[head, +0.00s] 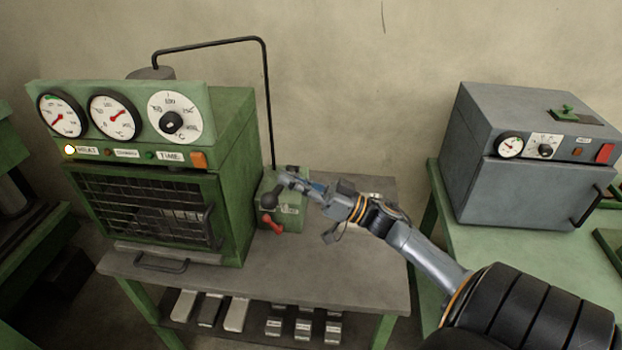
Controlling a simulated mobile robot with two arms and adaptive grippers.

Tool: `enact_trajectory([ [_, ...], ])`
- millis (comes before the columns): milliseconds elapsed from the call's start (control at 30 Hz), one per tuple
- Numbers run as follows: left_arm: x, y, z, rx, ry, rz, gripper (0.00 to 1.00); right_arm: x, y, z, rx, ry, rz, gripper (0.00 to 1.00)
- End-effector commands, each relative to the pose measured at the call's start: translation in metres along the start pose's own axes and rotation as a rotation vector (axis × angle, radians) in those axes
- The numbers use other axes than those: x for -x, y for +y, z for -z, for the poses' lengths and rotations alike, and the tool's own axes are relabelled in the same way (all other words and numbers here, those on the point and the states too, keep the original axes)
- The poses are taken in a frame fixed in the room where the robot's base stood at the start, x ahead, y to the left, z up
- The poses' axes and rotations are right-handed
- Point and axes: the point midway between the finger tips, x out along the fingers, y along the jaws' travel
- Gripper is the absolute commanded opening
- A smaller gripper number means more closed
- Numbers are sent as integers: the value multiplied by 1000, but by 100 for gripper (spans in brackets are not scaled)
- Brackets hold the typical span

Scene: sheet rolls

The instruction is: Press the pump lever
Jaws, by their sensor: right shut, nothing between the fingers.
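A small green pump box (293,216) stands on the grey table, against the right side of the green oven. A dark round-ended lever (268,199) sticks out at its front left. A red handle (272,224) sits lower on the same box. My right gripper (286,180) is shut and empty. It reaches in from the right, its fingertips at the top of the pump box, just above and right of the dark lever. I cannot tell whether it touches the box or lever. The gripper hides part of the box's top. My left gripper is out of view.
The green oven (230,130) with dials, a lit lamp (69,149) and a barred door stands left of the pump. A black pipe (268,100) rises behind. The grey table (340,270) is bare in front. A grey oven (520,185) stands at right.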

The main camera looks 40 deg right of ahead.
Motion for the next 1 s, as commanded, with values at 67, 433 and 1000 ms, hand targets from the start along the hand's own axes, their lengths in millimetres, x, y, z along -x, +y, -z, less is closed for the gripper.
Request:
enact_trajectory([
  [67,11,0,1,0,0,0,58,-20,-1,5,-1,4,0,0],
  [433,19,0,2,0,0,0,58,-13,0,-35,-1,1,-2,0],
  [1000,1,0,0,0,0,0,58,-4,-3,-58,41,-2,17,0],
])
